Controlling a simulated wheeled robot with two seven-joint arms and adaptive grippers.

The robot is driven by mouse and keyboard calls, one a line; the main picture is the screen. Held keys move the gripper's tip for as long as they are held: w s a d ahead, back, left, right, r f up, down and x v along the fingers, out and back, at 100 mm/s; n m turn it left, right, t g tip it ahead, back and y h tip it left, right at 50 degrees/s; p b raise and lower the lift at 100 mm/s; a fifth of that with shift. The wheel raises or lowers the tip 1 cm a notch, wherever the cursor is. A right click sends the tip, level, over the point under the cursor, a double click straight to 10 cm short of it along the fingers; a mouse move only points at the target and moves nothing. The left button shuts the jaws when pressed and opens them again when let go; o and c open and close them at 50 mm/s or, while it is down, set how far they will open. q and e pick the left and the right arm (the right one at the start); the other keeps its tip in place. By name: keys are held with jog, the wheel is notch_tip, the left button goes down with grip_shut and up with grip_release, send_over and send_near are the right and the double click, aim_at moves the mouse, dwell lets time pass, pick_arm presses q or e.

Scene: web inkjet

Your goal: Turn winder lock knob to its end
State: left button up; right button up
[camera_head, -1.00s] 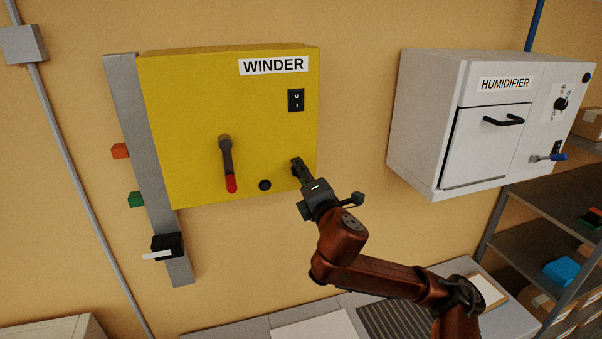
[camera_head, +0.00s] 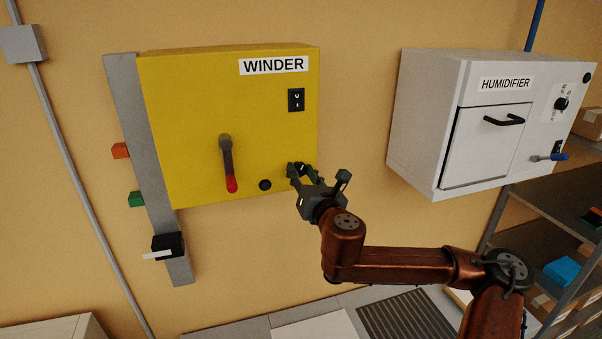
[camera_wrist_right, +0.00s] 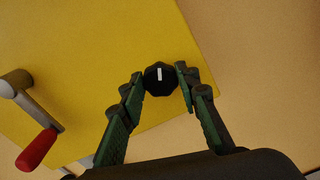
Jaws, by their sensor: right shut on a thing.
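The yellow winder box (camera_head: 185,110) hangs on the wall, with a WINDER label at its upper right. The lock knob (camera_wrist_right: 160,78) is black with a white mark, near the box's lower right edge. In the wrist view the white mark stands nearly upright in the picture. My right gripper (camera_wrist_right: 161,80) is shut on the knob, one green finger on each side. In the head view my right gripper (camera_head: 300,171) covers most of the knob. My left gripper is not in view.
A lever with a red grip (camera_head: 229,170) and a small black button (camera_head: 265,185) are left of my right gripper. A black switch (camera_head: 296,99) is above it. The white humidifier (camera_head: 430,120) hangs to the right, with bare wall between the boxes.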

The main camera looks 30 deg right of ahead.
jog(key=n, duration=0.5)
jog(key=shift+f, duration=0.2)
jog(key=shift+n, duration=0.3)
jog(key=o, duration=1.1)
jog(key=shift+r, duration=0.1)
jog(key=shift+o, duration=0.2)
jog(key=shift+r, duration=0.1)
notch_tip(320, 180, up, 10)
jog(key=shift+f, duration=0.1)
jog(key=shift+w+a, duration=0.1)
